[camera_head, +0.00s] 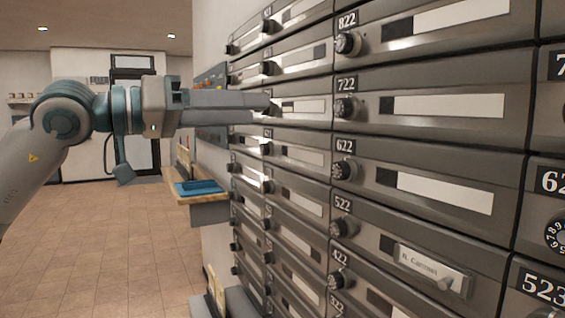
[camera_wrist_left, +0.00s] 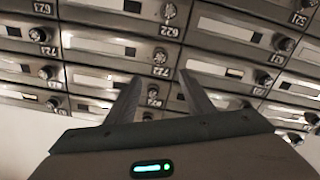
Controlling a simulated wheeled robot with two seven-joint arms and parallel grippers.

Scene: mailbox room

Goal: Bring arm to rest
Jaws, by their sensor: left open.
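My left arm comes in from the left in the head view, held out level toward the wall of mailboxes (camera_head: 430,140). My left gripper (camera_head: 268,108) is near the column of boxes left of 722, with its fingertips close to the box fronts. I cannot tell if they touch. In the left wrist view its two fingers (camera_wrist_left: 160,88) stand apart with nothing between them, and the mailbox fronts (camera_wrist_left: 105,50) fill the view beyond. My right gripper does not show.
Round dial knobs (camera_head: 347,108) stick out from the boxes. A nameplate (camera_head: 432,268) is on box 522. A small shelf (camera_head: 200,190) with a blue item juts from the wall below my left arm. The tiled floor (camera_head: 110,250) at left is clear, with a door (camera_head: 135,110) behind.

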